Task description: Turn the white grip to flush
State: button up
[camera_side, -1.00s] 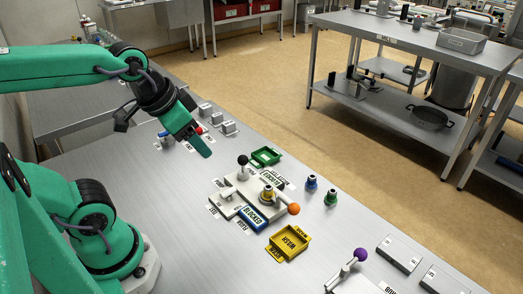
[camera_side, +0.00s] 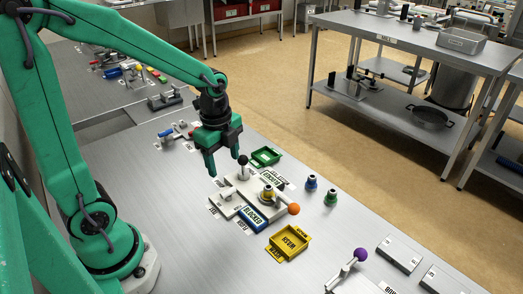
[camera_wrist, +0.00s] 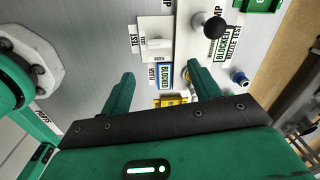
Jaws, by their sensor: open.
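A small white grip (camera_side: 228,194) sits on a pale plate at the left end of the pale fixture (camera_side: 244,186) in the side view, with small labels around it.
A black-knobbed lever (camera_side: 243,161) stands upright on the fixture, close to my fingers. A yellow-topped knob (camera_side: 268,193), an orange ball (camera_side: 293,209) and a blue BLOCKED tag (camera_side: 252,219) are near it. Green (camera_side: 266,156) and yellow (camera_side: 290,241) trays flank the fixture.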

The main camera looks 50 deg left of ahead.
aim_at(228, 195)
jog(key=shift+w+a+f+m+g, duration=0.1)
jog(key=shift+w+f+m+g, duration=0.1)
jog(key=shift+f+m, duration=0.45)
jog(key=shift+w+a+f+m+g, duration=0.1)
jog(key=shift+w+f+m+g, duration=0.1)
jog(key=shift+f+m, duration=0.4)
jog(key=shift+f, duration=0.1)
jog(key=shift+f, duration=3.8)
jog(key=c, duration=1)
